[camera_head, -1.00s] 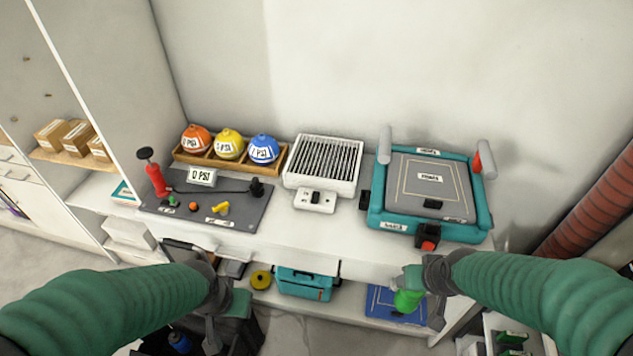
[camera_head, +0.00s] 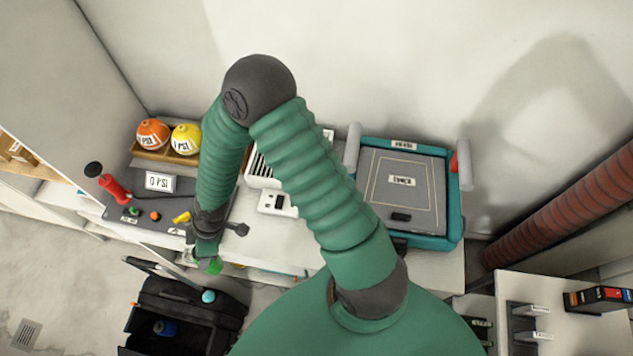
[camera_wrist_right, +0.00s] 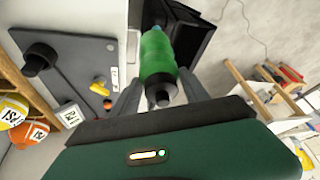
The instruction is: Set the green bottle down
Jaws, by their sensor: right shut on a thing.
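The green bottle (camera_head: 215,266) is in my right gripper (camera_head: 203,255), in front of the counter's left part and near the black case. In the right wrist view the green bottle (camera_wrist_right: 156,58) lies between the two grey fingers of my right gripper (camera_wrist_right: 158,88), its dark cap toward the palm. The gripper is shut on it. The bottle looks held in the air, with the black case beyond it. My left gripper is not in view.
An open black case (camera_head: 180,318) stands on the floor at lower left, with a blue bottle (camera_head: 165,328) inside.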

